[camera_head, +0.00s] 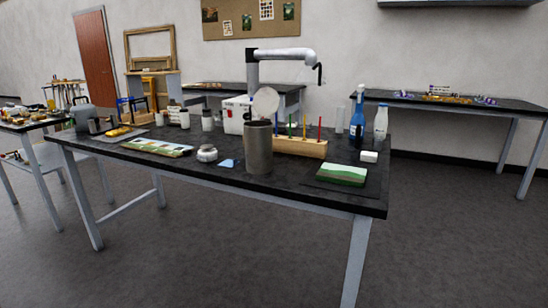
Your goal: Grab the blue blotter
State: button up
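A small light blue flat piece (226,163), which looks like the blue blotter, lies on the black tabletop (200,178) near its front edge. It is just right of a small round glass jar and left of the grey cylinder of my own arm. My gripper (320,78) is small and dark at the end of the pale arm link, up high and to the right of the blotter. It hangs well above the table and touches nothing that I can see. Whether its fingers are open or shut is too small to tell.
The jar (207,153) stands close to the blotter. A painted panel (156,147) lies left. Floor in front is clear.

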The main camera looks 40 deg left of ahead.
aim_at(228, 163)
jog(key=z, duration=0.4)
jog(key=k, duration=1.95)
jog(key=u, duration=1.25)
jog(key=i, duration=0.7)
